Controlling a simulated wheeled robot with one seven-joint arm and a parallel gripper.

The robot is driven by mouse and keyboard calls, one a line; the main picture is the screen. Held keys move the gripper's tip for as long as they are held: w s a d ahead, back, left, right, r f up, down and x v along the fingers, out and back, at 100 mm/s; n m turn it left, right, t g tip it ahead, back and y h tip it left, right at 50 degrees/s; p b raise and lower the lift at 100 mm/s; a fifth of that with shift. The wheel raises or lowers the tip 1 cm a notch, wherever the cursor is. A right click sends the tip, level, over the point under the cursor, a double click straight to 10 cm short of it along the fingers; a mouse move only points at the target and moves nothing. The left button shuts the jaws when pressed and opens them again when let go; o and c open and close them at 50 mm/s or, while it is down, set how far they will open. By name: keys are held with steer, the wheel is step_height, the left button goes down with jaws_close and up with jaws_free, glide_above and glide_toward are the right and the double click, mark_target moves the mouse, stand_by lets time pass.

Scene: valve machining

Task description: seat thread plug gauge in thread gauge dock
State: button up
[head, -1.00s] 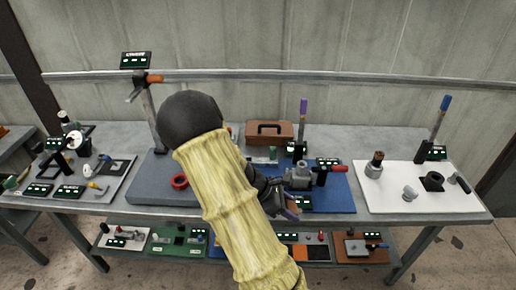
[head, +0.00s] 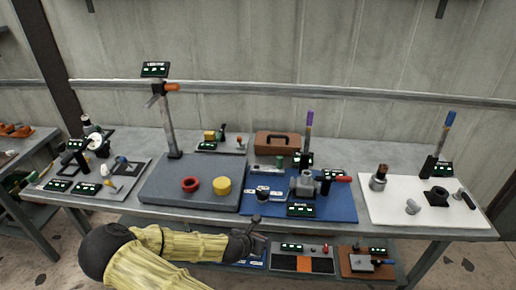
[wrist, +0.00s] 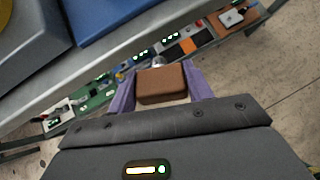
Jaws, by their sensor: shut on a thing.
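My gripper (wrist: 160,88) is shut on a brown block-shaped handle with a grey rounded metal tip, taken to be the thread plug gauge (wrist: 162,87). The two purple fingers press its sides, and the tip points away from the wrist. In the head view my gripper (head: 250,235) is low in front of the bench's front edge; the held thing is too small to make out there. The signs are too small to read, so I cannot tell which fixture is the thread gauge dock.
A blue mat (head: 338,212) carries a grey valve body (head: 306,184). A grey plate (head: 155,192) holds a red ring (head: 190,184) and a yellow cylinder (head: 222,186). A white board (head: 385,213) bears several parts. The lower shelf holds trays, including a brown one (head: 352,272).

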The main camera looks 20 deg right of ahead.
steer(key=w+a+n+t+y, duration=0.3)
steer(key=w+a+n+y, duration=0.2)
steer(key=a+n+y, duration=0.2)
steer(key=a+n, duration=0.2)
steer(key=n, duration=0.1)
steer(key=shift+w+a+r, duration=0.25)
steer(key=shift+w+r, duration=0.1)
